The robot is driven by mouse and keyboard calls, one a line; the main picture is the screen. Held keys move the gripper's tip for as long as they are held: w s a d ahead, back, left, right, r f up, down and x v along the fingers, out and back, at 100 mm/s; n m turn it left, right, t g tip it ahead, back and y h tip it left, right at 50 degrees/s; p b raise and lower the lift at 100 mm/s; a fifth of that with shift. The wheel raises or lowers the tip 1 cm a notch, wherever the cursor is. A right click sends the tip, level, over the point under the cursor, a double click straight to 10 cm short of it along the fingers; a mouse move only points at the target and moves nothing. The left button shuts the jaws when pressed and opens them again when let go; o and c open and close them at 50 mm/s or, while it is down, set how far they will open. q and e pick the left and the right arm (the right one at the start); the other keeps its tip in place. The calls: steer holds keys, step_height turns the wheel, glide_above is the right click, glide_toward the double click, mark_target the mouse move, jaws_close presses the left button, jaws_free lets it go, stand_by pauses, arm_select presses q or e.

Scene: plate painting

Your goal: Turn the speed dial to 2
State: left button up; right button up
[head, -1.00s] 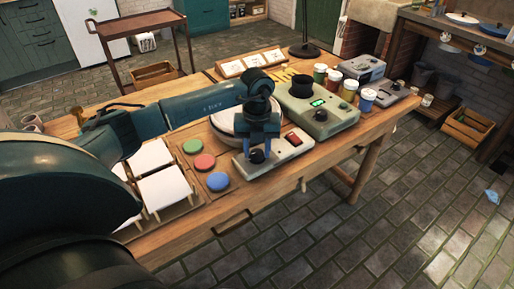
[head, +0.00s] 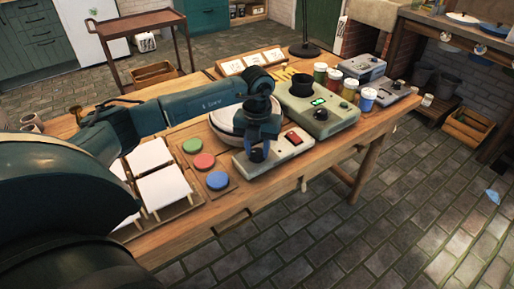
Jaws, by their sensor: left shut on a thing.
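The speed dial (head: 257,155) is a small dark knob on the left part of a pale control box (head: 284,155) with a red switch (head: 293,137). My left gripper (head: 258,151) comes down from above and is shut on the dial. The fingers cover much of the knob, so I cannot read its setting or any marks around it. A round white wheel or bowl (head: 223,122) sits just behind the box, partly hidden by my left arm. My right gripper is not in view.
Green, red and blue round pads (head: 205,162) lie left of the box. A green device (head: 318,112) with a lit display and several paint jars (head: 350,88) stand to the right on the wooden table (head: 228,227).

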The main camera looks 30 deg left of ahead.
mark_target(258, 151)
arm_select(q)
steer(key=m+b, duration=0.1)
steer(key=m, duration=0.3)
steer(key=shift+m, duration=0.3)
steer(key=shift+d+m+b, duration=0.1)
steer(key=shift+m+b, duration=0.25)
steer(key=shift+m, duration=1.75)
steer(key=o, duration=1)
step_height(258, 151, up, 13)
steer(key=shift+r, duration=0.15)
